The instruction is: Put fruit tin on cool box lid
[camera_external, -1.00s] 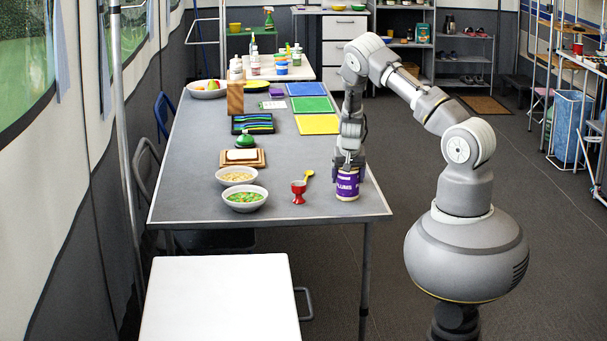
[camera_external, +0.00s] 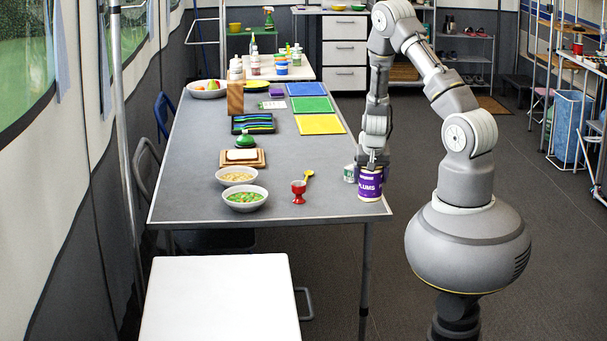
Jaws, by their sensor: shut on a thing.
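The fruit tin (camera_external: 369,185), purple with a "PLUMS" label and a pale lower rim, is upright in my gripper (camera_external: 373,164). My gripper points down and is shut on the tin's upper part, hiding its top. The tin appears over the right edge of the grey table, near its front corner, and looks raised off the top. A flat white top (camera_external: 222,300), which looks like the cool box lid, is in front of the table at the bottom of the picture. It is bare.
On the grey table (camera_external: 310,222) are a small tin (camera_external: 350,173) just left of the fruit tin, a red egg cup (camera_external: 298,191), a yellow spoon (camera_external: 308,177) and two food bowls (camera_external: 245,198). The table's front strip is clear.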

